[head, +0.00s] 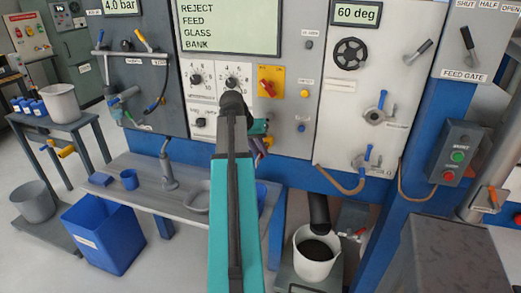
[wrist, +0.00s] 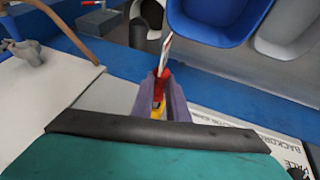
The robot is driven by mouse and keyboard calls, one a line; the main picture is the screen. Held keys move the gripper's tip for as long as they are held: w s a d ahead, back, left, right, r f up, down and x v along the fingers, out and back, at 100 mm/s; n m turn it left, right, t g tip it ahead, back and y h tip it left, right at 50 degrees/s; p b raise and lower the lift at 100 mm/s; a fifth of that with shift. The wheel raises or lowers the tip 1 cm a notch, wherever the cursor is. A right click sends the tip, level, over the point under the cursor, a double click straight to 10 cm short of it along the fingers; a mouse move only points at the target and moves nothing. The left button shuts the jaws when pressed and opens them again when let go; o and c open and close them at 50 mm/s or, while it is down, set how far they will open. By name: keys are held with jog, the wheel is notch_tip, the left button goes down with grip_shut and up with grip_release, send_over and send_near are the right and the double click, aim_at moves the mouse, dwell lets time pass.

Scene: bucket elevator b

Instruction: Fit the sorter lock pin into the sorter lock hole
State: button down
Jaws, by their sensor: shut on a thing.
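The sorter lock pin (wrist: 158,86) shows in the wrist view, with a red and yellow grip and a slim silvery shaft pointing away from the camera. My gripper (wrist: 161,84) is shut on its grip between two purple fingers. In the head view my gripper (head: 261,146) is mostly hidden behind my teal arm, in front of the lower part of the grey control panel. The pin cannot be made out there. I cannot identify the sorter lock hole in either view.
A panel with two dials (head: 216,80) and a red-yellow switch (head: 270,82) stands behind my arm. A grey bench (head: 150,190) is below left. A white bucket (head: 313,268) stands under a black spout at lower right. A blue bin (wrist: 215,35) is near the pin's tip in the wrist view.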

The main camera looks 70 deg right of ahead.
aim_at(258, 159)
jog(key=shift+s+a+p, duration=0.15)
jog(key=shift+a+p, duration=0.4)
jog(key=shift+a, duration=1.65)
jog(key=a+p, duration=0.1)
jog(key=a, duration=0.2)
jog(key=shift+s+a, duration=0.1)
jog(key=shift+a, duration=0.3)
dwell(0.3)
